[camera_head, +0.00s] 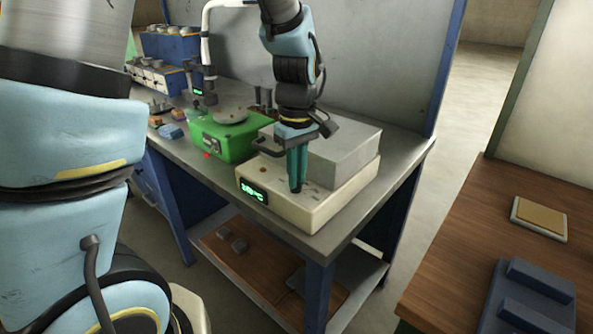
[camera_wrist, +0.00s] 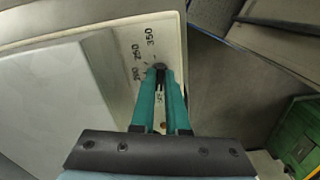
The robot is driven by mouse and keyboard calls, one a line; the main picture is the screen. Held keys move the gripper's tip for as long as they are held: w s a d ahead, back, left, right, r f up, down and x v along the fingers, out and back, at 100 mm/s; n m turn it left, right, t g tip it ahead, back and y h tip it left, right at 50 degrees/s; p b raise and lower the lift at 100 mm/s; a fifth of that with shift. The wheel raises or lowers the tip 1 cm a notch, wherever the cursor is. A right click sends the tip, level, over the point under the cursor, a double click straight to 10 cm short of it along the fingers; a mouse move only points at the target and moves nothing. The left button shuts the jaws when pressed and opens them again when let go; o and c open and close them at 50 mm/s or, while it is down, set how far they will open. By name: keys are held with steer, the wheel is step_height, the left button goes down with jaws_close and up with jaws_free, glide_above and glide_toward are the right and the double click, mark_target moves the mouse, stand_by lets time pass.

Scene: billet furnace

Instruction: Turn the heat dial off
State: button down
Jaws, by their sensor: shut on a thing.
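The billet furnace (camera_head: 325,205) is a cream box with a grey block on top and a lit green display (camera_head: 254,191) on its front. It stands on the metal bench. My gripper (camera_head: 296,187) points down at the top panel, near the front edge. In the wrist view my teal fingers (camera_wrist: 160,80) are closed on the small dark heat dial (camera_wrist: 159,66). Printed numbers, among them 350 and 250, surround the dial. The fingers hide most of the dial, so its pointer setting cannot be read. The display digits are too blurred to read.
A green machine (camera_head: 228,132) with a round plate stands left of the furnace. Blue racks (camera_head: 170,45) stand at the far left of the bench. A wooden table (camera_head: 500,230) is at the right, with a tan pad (camera_head: 540,217) and a dark blue holder (camera_head: 530,298).

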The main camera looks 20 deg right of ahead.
steer(key=shift+n, duration=0.4)
steer(key=c, duration=0.9)
jaws_free()
steer(key=shift+r, duration=0.1)
step_height(320, 180, up, 11)
steer(key=shift+f+b, duration=0.15)
steer(key=shift+b, duration=0.55)
steer(key=shift+f, duration=0.1)
steer(key=a+f+m, duration=0.1)
steer(key=a+f, duration=0.2)
steer(key=a, duration=0.5)
steer(key=w+a+f+m+t, duration=0.1)
steer(key=a+f+m, duration=0.1)
steer(key=a, duration=0.7)
steer(key=a+f+m, duration=0.2)
steer(key=a+f, duration=0.3)
steer(key=a, duration=0.3)
steer(key=shift+w+a+t, duration=0.3)
steer(key=shift+a, duration=0.1)
